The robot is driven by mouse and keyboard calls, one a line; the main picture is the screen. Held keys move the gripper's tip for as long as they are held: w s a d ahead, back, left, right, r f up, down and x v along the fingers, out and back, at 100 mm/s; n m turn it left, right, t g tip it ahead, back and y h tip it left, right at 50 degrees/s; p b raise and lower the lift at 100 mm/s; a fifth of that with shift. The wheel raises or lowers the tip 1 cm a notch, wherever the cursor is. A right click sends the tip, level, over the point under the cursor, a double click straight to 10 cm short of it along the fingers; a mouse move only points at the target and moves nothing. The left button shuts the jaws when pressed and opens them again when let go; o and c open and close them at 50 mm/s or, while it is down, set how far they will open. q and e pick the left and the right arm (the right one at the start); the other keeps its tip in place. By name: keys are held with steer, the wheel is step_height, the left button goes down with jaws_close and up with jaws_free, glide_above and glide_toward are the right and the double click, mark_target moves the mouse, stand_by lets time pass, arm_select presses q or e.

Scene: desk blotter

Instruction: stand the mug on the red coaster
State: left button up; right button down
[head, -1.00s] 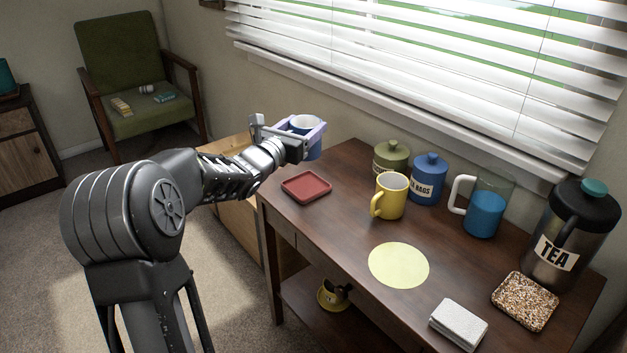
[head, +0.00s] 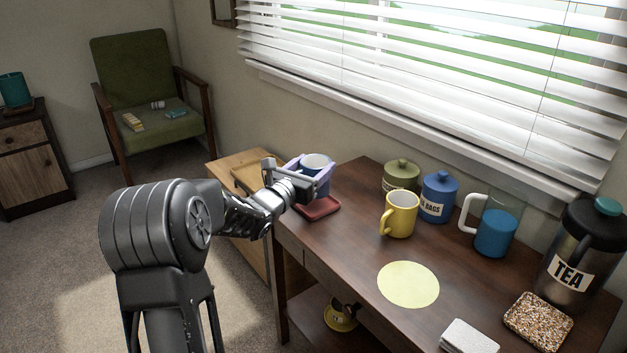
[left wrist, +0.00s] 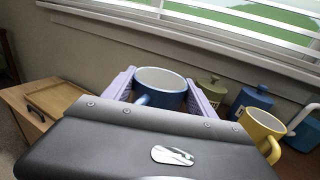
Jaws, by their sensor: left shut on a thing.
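A blue mug (head: 317,162) with a white inside is upright between the lilac fingers of my left gripper (head: 309,172), which is shut on it. It also shows in the left wrist view (left wrist: 162,82), with a finger on each side and its handle towards the camera. The red coaster (head: 320,209) lies at the left end of the dark desk. The mug and gripper appear over the coaster and hide its back part. I cannot tell whether the mug's base touches it. My right gripper is in neither view.
On the desk (head: 345,265) stand a yellow mug (head: 402,214), a green canister (head: 402,174), a blue canister (head: 439,197), a jug (head: 496,230) and a TEA flask (head: 574,258). A pale yellow round mat (head: 408,284) lies bare in front. A wooden cabinet (head: 240,172) stands left of the desk.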

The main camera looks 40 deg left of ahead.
arm_select(q)
step_height(320, 180, down, 4)
steer(key=shift+r+b, duration=0.1)
steer(key=shift+b, duration=0.25)
steer(key=o, duration=1.7)
steer(key=s, duration=0.8)
steer(key=s+d, duration=0.1)
steer(key=s, duration=0.3)
steer(key=shift+d, duration=0.1)
